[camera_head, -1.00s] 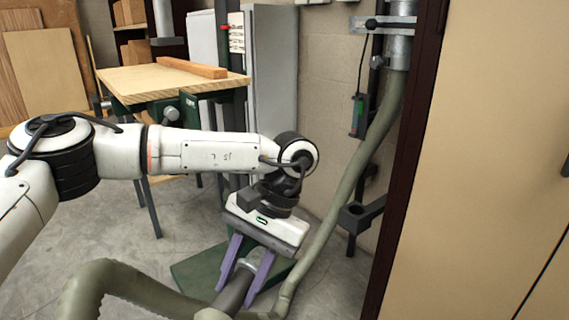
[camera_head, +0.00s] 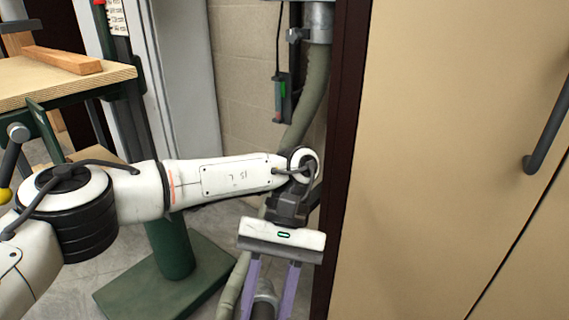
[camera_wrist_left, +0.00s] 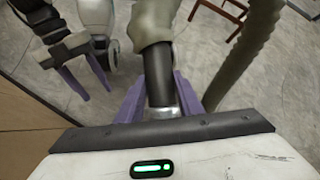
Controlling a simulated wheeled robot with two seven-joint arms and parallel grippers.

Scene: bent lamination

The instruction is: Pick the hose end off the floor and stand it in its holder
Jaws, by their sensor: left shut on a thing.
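My left gripper (camera_head: 268,308) is shut on the hose end, low beside the dark cabinet edge. In the left wrist view, the hose end (camera_wrist_left: 159,80) is a black cuff with a grey metal collar, between the purple fingers (camera_wrist_left: 160,103). The olive hose (camera_wrist_left: 150,25) runs away from the cuff. The hose (camera_head: 306,105) also hangs from the wall pipe. The holder cannot be made out in the head view; my wrist covers that area. My right gripper (camera_wrist_left: 97,93) shows in the left wrist view with its purple fingers apart and empty.
A tall beige cabinet (camera_head: 430,130) with a dark side edge stands close on the right. A workbench (camera_head: 40,85) with a wooden bar is at left. A green machine base (camera_head: 165,285) stands on the floor below my arm. A metal pipe (camera_head: 316,20) is on the wall.

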